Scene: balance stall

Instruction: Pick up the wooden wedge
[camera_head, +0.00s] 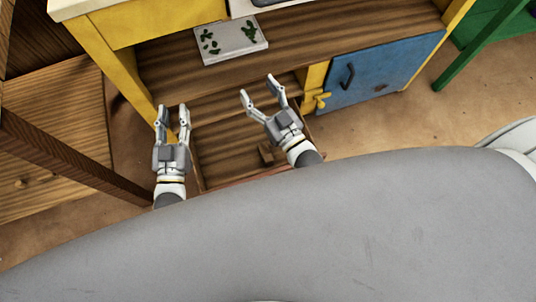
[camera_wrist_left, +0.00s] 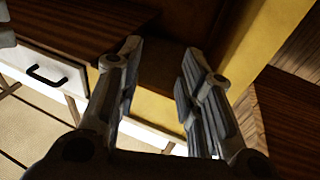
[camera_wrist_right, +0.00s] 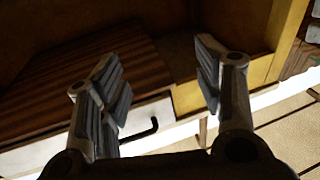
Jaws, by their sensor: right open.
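A small brown wooden block (camera_head: 265,155), which looks like the wedge, lies in the open wooden drawer (camera_head: 215,150), just left of my right wrist. My right gripper (camera_head: 257,88) is open and empty, pointing toward the cabinet beyond the block. My left gripper (camera_head: 173,110) is open and empty, at the drawer's left side by the yellow post. Both pairs of open fingers also show in the left wrist view (camera_wrist_left: 160,50) and the right wrist view (camera_wrist_right: 155,58). I cannot make out the block in either wrist view.
A pale tray with green pieces (camera_head: 230,40) lies on the wooden shelf. A blue door (camera_head: 380,72) with a dark handle is at the right. A dark wooden beam (camera_head: 75,160) stands at the left. A green frame (camera_head: 485,45) is at the far right.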

